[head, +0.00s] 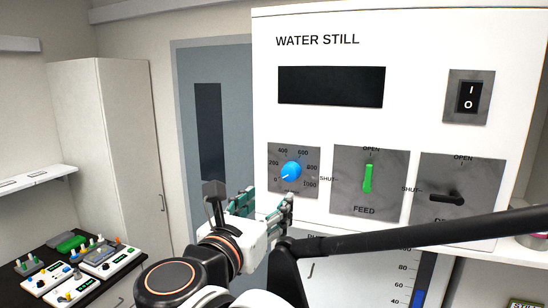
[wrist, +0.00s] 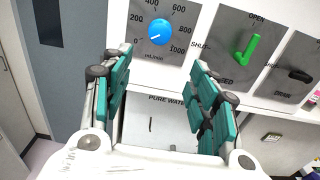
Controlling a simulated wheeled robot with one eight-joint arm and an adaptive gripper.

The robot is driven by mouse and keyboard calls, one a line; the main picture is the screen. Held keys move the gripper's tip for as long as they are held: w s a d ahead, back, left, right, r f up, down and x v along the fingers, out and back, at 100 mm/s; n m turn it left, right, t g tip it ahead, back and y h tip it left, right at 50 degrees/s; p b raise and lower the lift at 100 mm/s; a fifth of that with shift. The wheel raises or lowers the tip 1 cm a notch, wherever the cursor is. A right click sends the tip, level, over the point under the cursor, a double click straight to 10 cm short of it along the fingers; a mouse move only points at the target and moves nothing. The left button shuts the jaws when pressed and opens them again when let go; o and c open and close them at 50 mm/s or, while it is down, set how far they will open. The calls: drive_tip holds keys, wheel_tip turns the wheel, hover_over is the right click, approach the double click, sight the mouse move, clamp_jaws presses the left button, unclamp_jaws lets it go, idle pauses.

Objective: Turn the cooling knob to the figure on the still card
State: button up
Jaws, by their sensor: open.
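The cooling knob (head: 291,170) is blue and round, with a white pointer, on a grey dial plate on the water still's front. The dial runs from 0 to 1000; the pointer is toward the lower left, near 0. The knob also shows in the wrist view (wrist: 160,32), at the top, beyond the gap between my fingers. My gripper (head: 270,204) is open and empty, just below the dial and apart from the knob. Its teal-padded fingers show in the wrist view (wrist: 160,64). A card marked STILL (head: 526,304) is cut off at the bottom right; its figure is not visible.
The water still (head: 330,125) has a green feed handle (head: 368,178), a black drain handle (head: 447,197) and a power switch (head: 468,97) right of the dial. A dark bench (head: 25,257) with several small devices stands at the left. The door (head: 208,130) is behind.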

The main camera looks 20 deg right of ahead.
sight(288, 175)
drive_tip(key=x, duration=0.4)
drive_tip(key=p+x, duration=0.1)
drive_tip(key=x, duration=0.4)
drive_tip(key=r+p+x, duration=0.1)
drive_tip(key=x, duration=0.3)
drive_tip(key=shift+w+r, duration=0.1)
drive_tip(key=shift+w, duration=0.3)
drive_tip(key=c, duration=1.1)
